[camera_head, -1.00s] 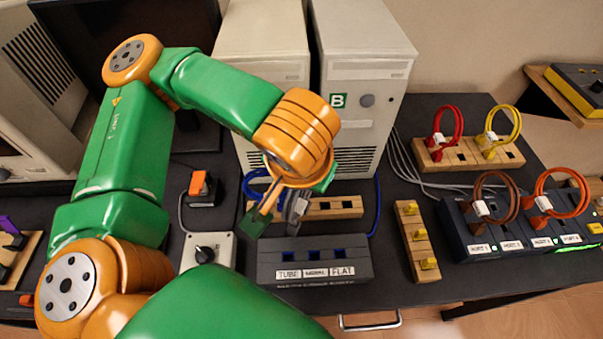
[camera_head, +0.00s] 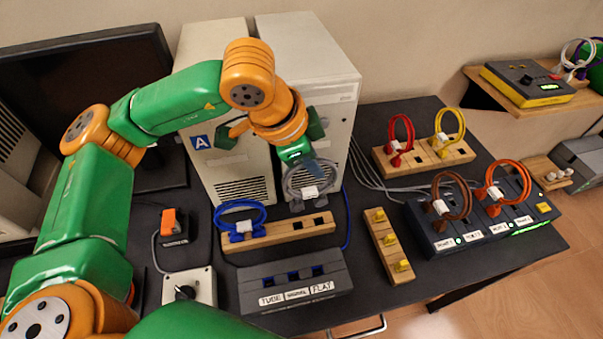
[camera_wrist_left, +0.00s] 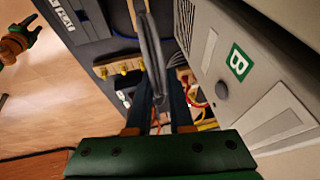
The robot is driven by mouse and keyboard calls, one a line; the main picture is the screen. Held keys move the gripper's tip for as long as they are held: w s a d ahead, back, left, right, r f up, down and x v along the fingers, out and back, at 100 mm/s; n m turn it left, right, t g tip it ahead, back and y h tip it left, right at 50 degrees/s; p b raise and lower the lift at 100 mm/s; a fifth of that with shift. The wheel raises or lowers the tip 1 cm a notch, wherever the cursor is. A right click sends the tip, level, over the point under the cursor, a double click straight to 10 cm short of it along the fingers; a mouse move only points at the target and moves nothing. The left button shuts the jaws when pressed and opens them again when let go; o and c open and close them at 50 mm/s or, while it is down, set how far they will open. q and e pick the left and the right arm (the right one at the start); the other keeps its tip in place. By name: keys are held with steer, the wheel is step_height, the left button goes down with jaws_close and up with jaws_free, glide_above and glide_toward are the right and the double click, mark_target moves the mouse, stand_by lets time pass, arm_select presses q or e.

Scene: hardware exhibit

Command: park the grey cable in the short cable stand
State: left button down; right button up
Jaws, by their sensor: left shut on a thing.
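The grey cable (camera_head: 325,181) is a loop with a white tag and a dark grey plug. My left gripper (camera_head: 300,160) is shut on it. The plug hangs just above or behind a wooden cable stand (camera_head: 263,240); the gap is hard to judge. That stand holds a blue cable (camera_head: 239,216) at its left end and shows bare slots to its right. In the left wrist view the grey cable (camera_wrist_left: 152,50) runs between the fingers. My right gripper (camera_wrist_left: 20,42) seems to show at that view's upper left; its jaws are unclear.
Another wooden stand (camera_head: 418,169) holds red and yellow cables. A dark socket block (camera_head: 295,285) stands in front, and a wooden strip with yellow plugs (camera_head: 385,248) to the right. Tower B (camera_head: 325,75) is close behind the gripper. A port box (camera_head: 480,222) stands at right.

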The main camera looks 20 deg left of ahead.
mark_target(313, 188)
arm_select(q)
steer(key=shift+w+f, duration=0.2)
step_height(313, 188, down, 6)
steer(key=b, duration=0.5)
steer(key=shift+r, duration=0.3)
stand_by(0.4)
steer(key=shift+s+b, duration=0.1)
steer(key=shift+b, duration=0.25)
